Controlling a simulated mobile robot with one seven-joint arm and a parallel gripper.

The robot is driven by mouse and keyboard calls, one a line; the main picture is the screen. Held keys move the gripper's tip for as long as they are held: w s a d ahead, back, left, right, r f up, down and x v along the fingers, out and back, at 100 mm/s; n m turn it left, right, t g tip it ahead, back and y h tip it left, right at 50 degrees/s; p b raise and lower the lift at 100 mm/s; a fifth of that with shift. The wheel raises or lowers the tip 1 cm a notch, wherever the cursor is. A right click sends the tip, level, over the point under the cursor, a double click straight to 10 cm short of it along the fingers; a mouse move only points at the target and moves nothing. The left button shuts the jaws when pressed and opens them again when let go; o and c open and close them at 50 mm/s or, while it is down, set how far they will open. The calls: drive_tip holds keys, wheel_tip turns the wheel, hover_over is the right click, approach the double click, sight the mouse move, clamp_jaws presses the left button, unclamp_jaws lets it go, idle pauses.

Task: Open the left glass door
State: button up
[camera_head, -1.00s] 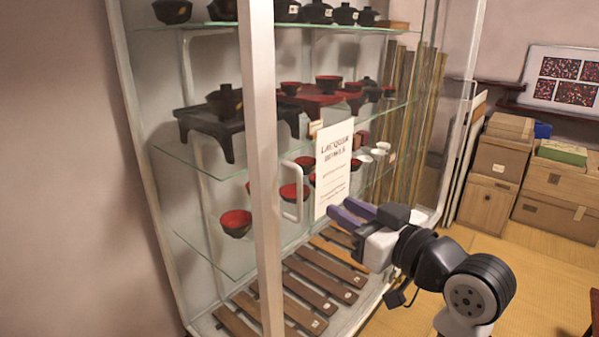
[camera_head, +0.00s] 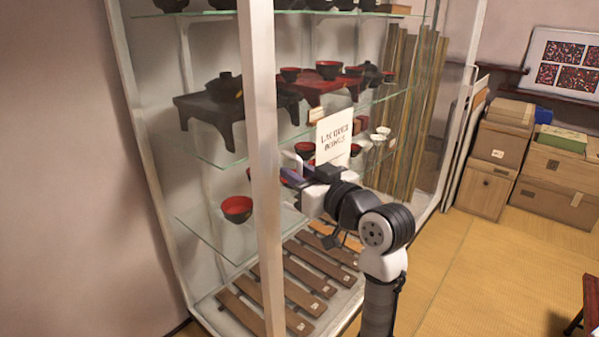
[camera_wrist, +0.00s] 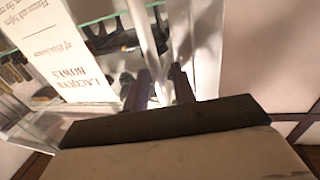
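The glass cabinet's front (camera_head: 405,150) is shut as far as I can see, with a white post (camera_head: 265,170) at its near corner. A white handle (camera_head: 289,157) sits on the front glass just right of that post; its lower part is hidden by my gripper. My gripper (camera_head: 291,178) is at the handle, with its purple fingers pointing left. In the wrist view my gripper's fingers (camera_wrist: 160,72) are apart, and a pale upright bar (camera_wrist: 147,35), seemingly the handle, shows between them. I cannot tell whether they touch it.
A "Lacquer Bowls" sign (camera_head: 334,136) is on the glass right of the handle. Bowls, small tables and wooden slats stand inside. Boxes (camera_head: 490,165) are stacked at the back right. The tatami floor (camera_head: 460,270) is mostly clear; a dark red furniture edge (camera_head: 590,300) shows at lower right.

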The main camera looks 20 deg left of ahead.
drive_tip(key=shift+c, duration=0.4)
clamp_jaws()
